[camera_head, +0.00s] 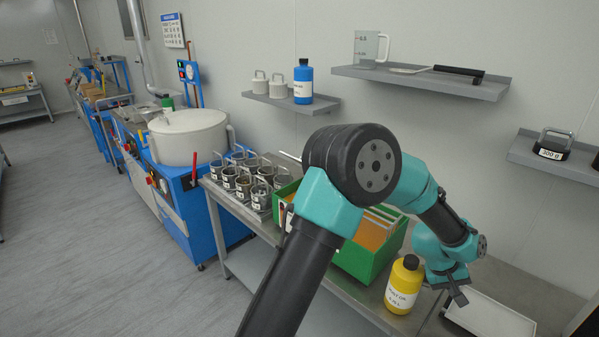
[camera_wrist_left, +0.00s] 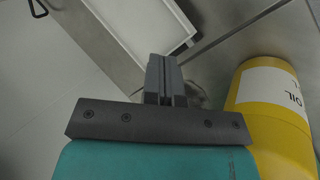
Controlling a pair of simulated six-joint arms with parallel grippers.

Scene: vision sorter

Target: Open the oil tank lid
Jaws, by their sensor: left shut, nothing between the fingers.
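A yellow bottle (camera_head: 404,284) with a white label and a black cap (camera_head: 411,262) stands upright on the metal bench. In the left wrist view the same yellow bottle (camera_wrist_left: 272,120) shows large at the right with "OIL" on its label; its cap is not clearly seen there. My left gripper (camera_head: 459,297) is just right of the bottle, pointing down toward the bench. Its fingers are shut and empty, also in the left wrist view (camera_wrist_left: 164,78). A large round cream vessel (camera_head: 188,137) with its top covered sits on a blue machine. My right gripper is not in view.
A white tray (camera_head: 492,318) lies right of my gripper. A green crate (camera_head: 372,264) stands behind the bottle, and several labelled metal cups (camera_head: 243,186) stand left of it. Wall shelves hold a blue bottle (camera_head: 303,82) and a black weight (camera_head: 553,146). The floor at left is clear.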

